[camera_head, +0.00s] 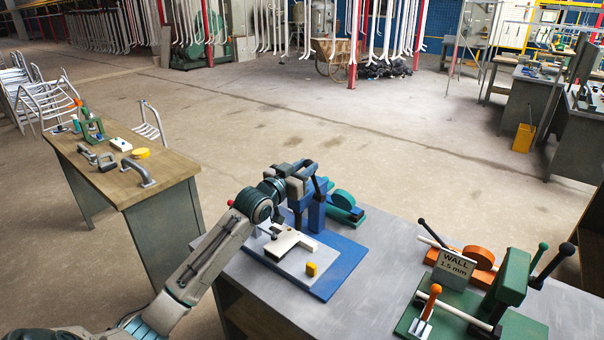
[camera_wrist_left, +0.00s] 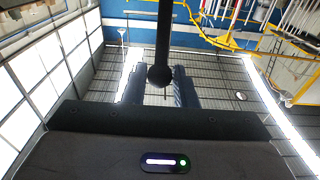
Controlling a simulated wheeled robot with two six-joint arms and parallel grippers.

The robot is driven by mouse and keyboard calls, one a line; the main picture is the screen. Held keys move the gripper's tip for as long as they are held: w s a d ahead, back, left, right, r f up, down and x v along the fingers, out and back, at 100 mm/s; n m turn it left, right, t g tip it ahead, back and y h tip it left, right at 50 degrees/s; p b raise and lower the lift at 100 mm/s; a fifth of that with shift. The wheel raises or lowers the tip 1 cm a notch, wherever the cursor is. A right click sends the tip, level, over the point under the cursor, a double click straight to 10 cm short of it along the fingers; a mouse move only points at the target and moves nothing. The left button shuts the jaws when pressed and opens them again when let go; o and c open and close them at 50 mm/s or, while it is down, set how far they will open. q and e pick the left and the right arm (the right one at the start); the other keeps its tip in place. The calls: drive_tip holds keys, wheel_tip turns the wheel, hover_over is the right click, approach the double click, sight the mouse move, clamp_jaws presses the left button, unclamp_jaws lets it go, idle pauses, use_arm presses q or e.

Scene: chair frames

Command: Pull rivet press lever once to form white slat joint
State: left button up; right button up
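The blue rivet press (camera_head: 316,214) stands on a blue base plate (camera_head: 345,262) on the near table. A white slat (camera_head: 292,243) lies on the press's pale plate, below the press head. My left gripper (camera_head: 312,182) is at the top of the press, by its dark lever; my wrist partly hides the press there. In the left wrist view a black rod with a ball knob (camera_wrist_left: 160,75) hangs in front of the gripper body. Whether the fingers touch or close on it cannot be told. My right gripper is out of view.
A yellow block (camera_head: 311,269) sits on the press's plate. A teal tool (camera_head: 344,204) stands behind the press. At right are a green fixture (camera_head: 507,285) with levers and a "WALL 1.5 mm" sign (camera_head: 454,268). Bare grey tabletop (camera_head: 385,265) lies between.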

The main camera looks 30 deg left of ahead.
use_arm(q)
drive_tip(key=s+f+p, duration=0.3)
drive_tip(key=s, duration=0.2)
drive_tip(key=shift+s+a+f, duration=0.15)
drive_tip(key=shift+a+f, duration=0.05)
drive_tip(key=shift+f, duration=0.15)
drive_tip(key=s+f+p, duration=0.1)
drive_tip(key=p, duration=0.1)
drive_tip(key=s+f+p, duration=0.1)
drive_tip(key=f+p, duration=0.1)
drive_tip(key=shift+s+a+f, duration=0.15)
drive_tip(key=shift+s, duration=0.2)
